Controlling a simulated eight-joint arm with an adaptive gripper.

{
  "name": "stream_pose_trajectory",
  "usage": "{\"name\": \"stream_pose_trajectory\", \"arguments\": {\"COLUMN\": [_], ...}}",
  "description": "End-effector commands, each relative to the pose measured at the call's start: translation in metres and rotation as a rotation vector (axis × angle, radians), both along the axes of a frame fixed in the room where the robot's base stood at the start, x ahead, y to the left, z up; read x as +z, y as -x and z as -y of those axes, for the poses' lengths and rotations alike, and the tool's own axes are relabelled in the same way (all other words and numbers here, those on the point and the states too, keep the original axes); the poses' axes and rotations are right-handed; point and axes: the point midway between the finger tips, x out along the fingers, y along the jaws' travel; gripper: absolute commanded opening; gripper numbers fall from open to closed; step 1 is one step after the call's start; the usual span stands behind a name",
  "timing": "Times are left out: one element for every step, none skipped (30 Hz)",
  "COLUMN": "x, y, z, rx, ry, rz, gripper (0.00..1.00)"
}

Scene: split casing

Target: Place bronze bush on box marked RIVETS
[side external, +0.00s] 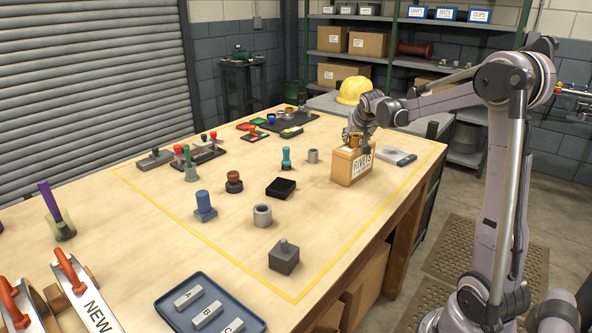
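The box marked RIVETS (350,168) is a tan block with a white label, standing upright near the right edge of the bench. The bronze bush (355,141) shows at the top of the box, partly hidden by my gripper. My gripper (357,140) points down over the box with its fingers around or beside the bush. The view is too small to tell whether the fingers grip it, or whether the bush touches the box top.
A grey ring (262,215) and a smaller grey ring (313,156) stand nearby, with a black block (280,188) between them. A flat grey plate (395,155) lies right of the box. A yellow helmet (353,90) is behind. Bare bench lies in front of the box.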

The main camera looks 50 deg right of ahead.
Motion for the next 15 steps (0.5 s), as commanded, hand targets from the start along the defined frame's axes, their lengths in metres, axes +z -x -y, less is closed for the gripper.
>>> {"name": "stream_pose_trajectory", "arguments": {"x": [0.0001,0.0001,0.0002,0.0002,0.0002,0.0003,0.0003,0.0003,0.0006,0.0011,0.0019,0.0037,0.005,0.0068,0.0096], "y": [0.0,0.0,0.0,0.0,0.0,0.0001,0.0001,0.0001,0.0001,0.0001,0.0001,0.0003,0.0011,0.0021,0.0036], "z": [0.0,0.0,-0.0001,-0.0001,-0.0001,-0.0001,-0.0001,-0.0001,-0.0001,-0.0002,-0.0002,-0.0002,-0.0016,-0.0029,-0.0051], "rx": [0.0,0.0,0.0,0.0,0.0,0.0,0.0,0.0,0.0,0.0,0.0,0.0,0.0,0.001,0.001], "ry": [0.0,0.0,0.0,0.0,0.0,0.0,0.0,0.0,0.0,0.0,0.0,0.0,0.0,0.0,0.0], "rz": [0.0,0.0,0.0,0.0,0.0,0.0,0.0,0.0,0.0,0.0,0.0,0.0,0.0,-0.001,-0.001], "gripper": [0.61,0.61,0.61,0.61,0.61,0.61,0.61,0.61,0.61,0.61,0.61,0.61,0.61,0.61,0.61]}}
